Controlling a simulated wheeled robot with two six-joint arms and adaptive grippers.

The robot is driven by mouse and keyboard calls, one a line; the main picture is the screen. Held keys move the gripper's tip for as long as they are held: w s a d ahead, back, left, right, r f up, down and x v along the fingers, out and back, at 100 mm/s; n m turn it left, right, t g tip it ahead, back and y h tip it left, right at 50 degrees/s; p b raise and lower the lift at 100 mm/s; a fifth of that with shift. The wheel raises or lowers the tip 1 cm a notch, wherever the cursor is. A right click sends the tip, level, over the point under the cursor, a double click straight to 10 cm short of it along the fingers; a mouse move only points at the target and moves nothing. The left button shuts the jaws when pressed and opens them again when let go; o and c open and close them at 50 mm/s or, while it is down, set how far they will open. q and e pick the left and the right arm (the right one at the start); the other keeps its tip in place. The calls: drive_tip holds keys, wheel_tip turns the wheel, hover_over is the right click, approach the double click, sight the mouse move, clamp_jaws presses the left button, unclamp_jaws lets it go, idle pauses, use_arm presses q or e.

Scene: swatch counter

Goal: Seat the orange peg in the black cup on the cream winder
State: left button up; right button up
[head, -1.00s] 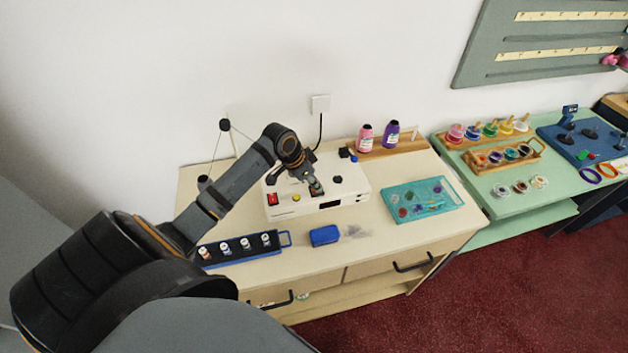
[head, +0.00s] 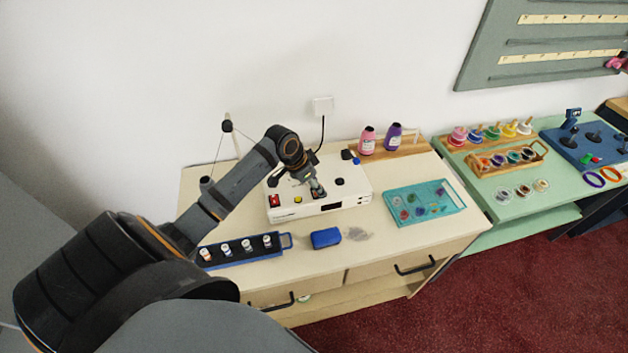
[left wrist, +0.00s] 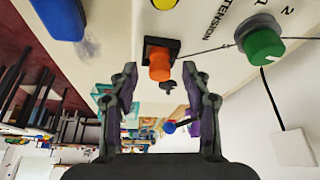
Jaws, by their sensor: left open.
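The cream winder (head: 290,213) is a box on the counter, and its top panel fills the upper part of the left wrist view (left wrist: 125,30). The orange peg (left wrist: 160,68) stands in the square black cup (left wrist: 158,46) on that panel and looks upright. My left gripper (left wrist: 162,80) is open, one finger on each side of the peg's line, and the peg shows in the gap by the fingertips, clear of both. In the head view my left gripper (head: 318,190) is over the winder and hides the peg and cup. How deep the peg sits cannot be told. My right gripper is out of view.
A green knob (left wrist: 262,42) and a thin cord (left wrist: 210,50) are close to the cup. A blue rack of vials (head: 238,250), a blue block (head: 326,238) and a teal tray (head: 460,205) lie around the winder. Bottles (head: 367,141) stand behind it.

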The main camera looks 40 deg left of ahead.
use_arm(q)
drive_tip(key=v, duration=1.2)
drive_tip(key=shift+f, duration=0.15)
idle(0.6)
